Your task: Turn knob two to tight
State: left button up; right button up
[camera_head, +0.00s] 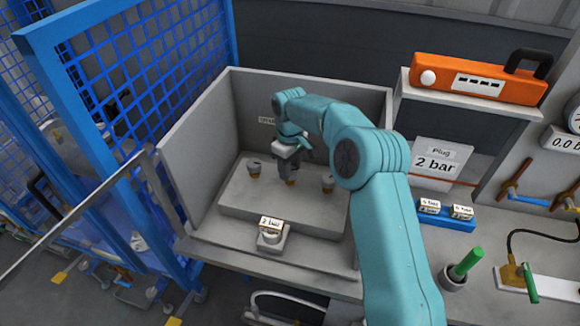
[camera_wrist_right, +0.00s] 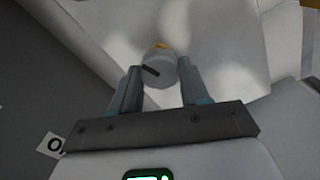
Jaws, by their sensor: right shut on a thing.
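Three small grey knobs stand in a row on a grey block inside an open-front box: a left knob (camera_head: 254,168), a middle knob (camera_head: 291,180) and a right knob (camera_head: 328,184). My right gripper (camera_head: 288,166) reaches down over the middle knob and is shut on it, its body hiding the knob's upper part. In the right wrist view the knob (camera_wrist_right: 161,73) sits between the two fingers (camera_wrist_right: 160,84), with a dark slanted mark on its face and a yellow-orange bit at its far edge. My left gripper is in neither view.
The box walls (camera_head: 195,150) stand close around the knobs on the left and back. A small gauge-like block labelled bar (camera_head: 270,236) sits in front.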

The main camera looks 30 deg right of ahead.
jog(key=shift+r+m, duration=0.15)
jog(key=shift+m, duration=1.95)
jog(key=shift+w+d, duration=0.1)
jog(key=o, duration=1.1)
jog(key=shift+c, duration=0.2)
notch_tip(320, 180, up, 16)
jog(key=p, duration=0.1)
jog(key=shift+p, duration=0.4)
jog(key=shift+r, duration=0.1)
